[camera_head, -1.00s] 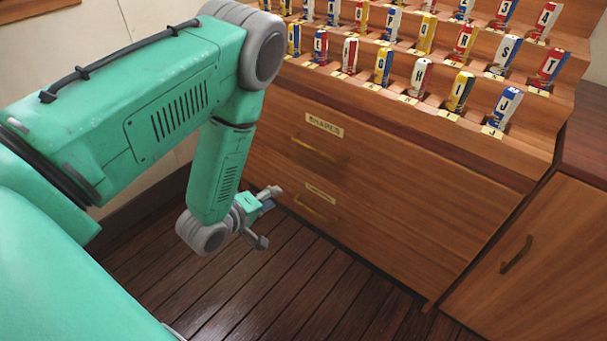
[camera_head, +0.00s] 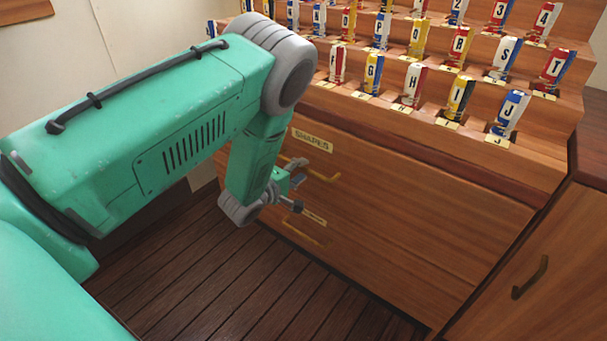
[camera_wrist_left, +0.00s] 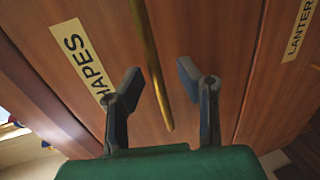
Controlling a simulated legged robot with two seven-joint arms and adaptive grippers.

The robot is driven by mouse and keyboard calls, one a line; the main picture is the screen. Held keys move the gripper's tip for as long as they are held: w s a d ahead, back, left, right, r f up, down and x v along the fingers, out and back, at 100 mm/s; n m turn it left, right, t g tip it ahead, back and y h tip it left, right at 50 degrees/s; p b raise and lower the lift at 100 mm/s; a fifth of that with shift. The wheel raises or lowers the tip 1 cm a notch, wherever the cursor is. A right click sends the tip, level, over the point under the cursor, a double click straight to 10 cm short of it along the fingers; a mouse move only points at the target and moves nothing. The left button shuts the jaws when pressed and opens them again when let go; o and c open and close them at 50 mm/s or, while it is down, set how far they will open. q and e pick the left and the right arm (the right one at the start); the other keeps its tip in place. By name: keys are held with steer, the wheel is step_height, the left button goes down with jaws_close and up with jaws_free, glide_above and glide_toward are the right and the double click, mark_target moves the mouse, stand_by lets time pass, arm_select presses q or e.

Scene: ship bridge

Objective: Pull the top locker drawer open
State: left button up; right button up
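The top locker drawer (camera_head: 400,190) is a wide wooden front with a "SHAPES" label (camera_head: 310,139) and a brass bar handle (camera_head: 325,176). It looks shut. My left gripper (camera_head: 297,185) is in front of this drawer, close to the left part of the handle. In the left wrist view, my left gripper (camera_wrist_left: 157,85) is open, and the brass handle (camera_wrist_left: 152,65) runs between its two fingers. I cannot tell whether either finger touches it. The "SHAPES" label (camera_wrist_left: 82,60) lies left of the fingers there. My right gripper is not in view.
A lower drawer with its own brass handle (camera_head: 303,233) and a label (camera_wrist_left: 299,30) sits below. Racks of rolled signal flags (camera_head: 460,98) stand above. A cupboard with a handle (camera_head: 530,277) is at right. The plank floor (camera_head: 240,290) is clear.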

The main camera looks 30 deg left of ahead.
arm_select(q)
steer(key=shift+w+d, duration=0.3)
steer(key=shift+w, duration=0.4)
steer(key=shift+a, duration=0.1)
jaws_close()
steer(key=shift+s+f, duration=0.1)
